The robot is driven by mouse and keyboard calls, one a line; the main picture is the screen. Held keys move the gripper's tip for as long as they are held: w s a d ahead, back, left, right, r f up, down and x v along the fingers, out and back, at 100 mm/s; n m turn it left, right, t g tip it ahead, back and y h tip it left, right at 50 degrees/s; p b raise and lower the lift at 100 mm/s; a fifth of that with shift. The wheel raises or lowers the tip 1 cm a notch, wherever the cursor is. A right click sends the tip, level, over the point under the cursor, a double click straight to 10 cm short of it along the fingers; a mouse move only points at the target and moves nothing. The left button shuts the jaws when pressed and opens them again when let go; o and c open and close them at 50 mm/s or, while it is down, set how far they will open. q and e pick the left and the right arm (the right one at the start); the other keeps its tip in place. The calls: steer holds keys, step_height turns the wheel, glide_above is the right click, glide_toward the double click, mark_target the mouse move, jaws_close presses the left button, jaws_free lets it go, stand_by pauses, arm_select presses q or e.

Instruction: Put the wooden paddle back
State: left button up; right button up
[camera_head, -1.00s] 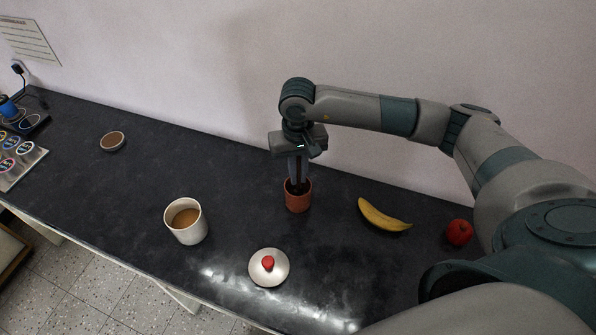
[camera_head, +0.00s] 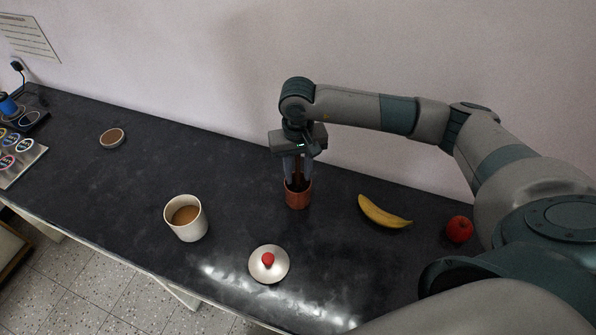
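The wooden paddle (camera_head: 298,172) is a dark brown stick standing upright in the terracotta-coloured cup (camera_head: 298,200). Its lower end is hidden inside the cup. My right gripper (camera_head: 299,179) points down just above the cup, with its fingers apart on either side of the paddle. It is open, and its body hides the paddle's top. My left gripper is not in view.
A cream mug (camera_head: 187,230) of brown liquid and a round lid with a red knob (camera_head: 268,262) stand in front. A banana (camera_head: 383,213) and a red apple (camera_head: 459,229) lie to the right. A small brown-filled dish (camera_head: 112,138) sits at the back left.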

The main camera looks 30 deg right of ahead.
steer(key=shift+r, duration=0.3)
step_height(320, 180, up, 10)
steer(key=b, duration=0.4)
steer(key=shift+r+b, duration=0.15)
steer(key=shift+b, duration=0.2)
steer(key=shift+r, duration=0.7)
